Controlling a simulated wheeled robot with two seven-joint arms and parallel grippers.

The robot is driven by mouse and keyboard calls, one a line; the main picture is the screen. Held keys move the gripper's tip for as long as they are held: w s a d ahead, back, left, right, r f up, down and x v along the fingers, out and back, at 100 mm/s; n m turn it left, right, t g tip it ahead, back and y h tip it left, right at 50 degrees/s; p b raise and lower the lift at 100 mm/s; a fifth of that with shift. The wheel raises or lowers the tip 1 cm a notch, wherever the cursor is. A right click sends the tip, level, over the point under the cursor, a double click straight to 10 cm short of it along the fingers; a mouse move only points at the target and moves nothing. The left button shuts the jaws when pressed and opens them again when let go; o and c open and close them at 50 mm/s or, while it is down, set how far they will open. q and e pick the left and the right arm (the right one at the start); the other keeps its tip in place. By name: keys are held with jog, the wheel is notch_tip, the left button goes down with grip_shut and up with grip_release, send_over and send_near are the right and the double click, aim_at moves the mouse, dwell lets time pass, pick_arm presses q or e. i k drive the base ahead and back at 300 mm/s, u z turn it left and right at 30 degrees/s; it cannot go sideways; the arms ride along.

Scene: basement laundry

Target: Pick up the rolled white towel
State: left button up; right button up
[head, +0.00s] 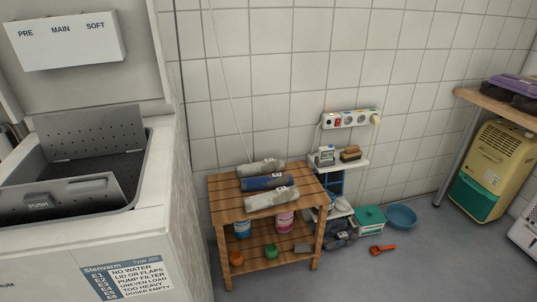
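Three rolled towels lie side by side on the top of a slatted wooden table (226,202). The rear roll (260,168) is whitish-grey, the middle roll (265,183) is dark blue, and the front roll (272,198) is whitish-grey and lies near the table's front edge. Two rolls look whitish, so I cannot tell which one is the rolled white towel. Each roll seems to have a small pale patch or band. Neither of my grippers is in view.
An open top-loading washer (150,215) stands left of the table. The lower shelf (262,254) holds several containers. Right of it are a small white wall shelf (340,163), a teal box (369,219), a blue basin (401,217) and a red-orange object (382,249) on the floor.

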aim_at(271, 166)
jog(key=i, duration=0.15)
jog(key=k, duration=0.45)
jog(key=z, duration=1.15)
jog(key=i, duration=2.35)
jog(key=u, duration=2)
